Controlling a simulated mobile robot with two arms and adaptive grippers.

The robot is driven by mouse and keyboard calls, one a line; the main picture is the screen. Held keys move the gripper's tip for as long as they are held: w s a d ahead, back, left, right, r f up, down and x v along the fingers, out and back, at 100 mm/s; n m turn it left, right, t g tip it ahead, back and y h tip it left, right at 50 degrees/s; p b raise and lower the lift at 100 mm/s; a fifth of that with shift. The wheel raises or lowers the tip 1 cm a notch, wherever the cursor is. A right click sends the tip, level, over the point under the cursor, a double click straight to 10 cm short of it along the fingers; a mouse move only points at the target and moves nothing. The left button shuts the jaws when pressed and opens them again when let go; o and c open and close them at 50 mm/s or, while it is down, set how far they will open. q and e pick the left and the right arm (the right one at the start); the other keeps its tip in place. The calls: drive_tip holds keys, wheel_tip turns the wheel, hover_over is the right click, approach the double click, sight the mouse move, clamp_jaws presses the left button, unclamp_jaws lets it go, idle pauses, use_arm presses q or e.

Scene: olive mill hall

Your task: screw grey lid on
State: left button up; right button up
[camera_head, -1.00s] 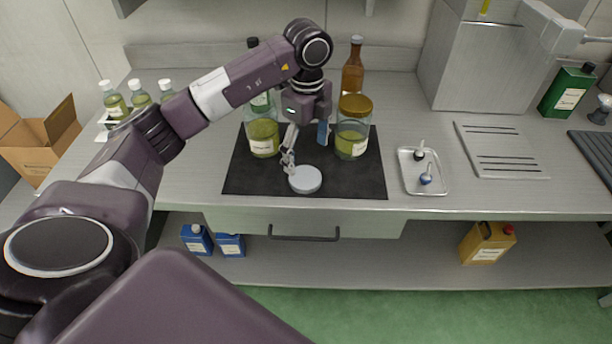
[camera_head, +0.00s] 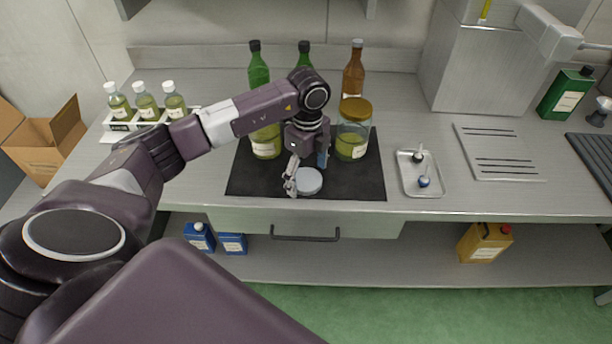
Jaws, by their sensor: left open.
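The grey lid (camera_head: 309,182) lies flat near the front edge of the black mat (camera_head: 350,184). My left gripper (camera_head: 306,174) is open and points down just over the lid. One finger is at the lid's left side and the other is behind it. I cannot tell whether either finger touches it. A glass jar (camera_head: 266,146) with green-yellow contents stands left of the gripper, its top partly hidden by my arm. A second jar (camera_head: 352,142) with a gold lid stands to the right. My right gripper is not in view.
Two green bottles (camera_head: 258,66) and a brown bottle (camera_head: 352,76) stand behind the mat. A metal tray (camera_head: 432,187) with small items lies to the right. Several small white-capped bottles (camera_head: 146,106) stand in a rack at left. The counter's front right is clear.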

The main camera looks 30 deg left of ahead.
use_arm(q)
drive_tip(key=shift+f, duration=0.1)
drive_tip(key=c, duration=1)
wheel_tip(320, 180, up, 12)
drive_tip(key=b, duration=0.3)
wheel_tip(320, 180, up, 8)
drive_tip(key=p, duration=0.1)
hover_over(308, 179)
drive_tip(key=shift+s, duration=0.15)
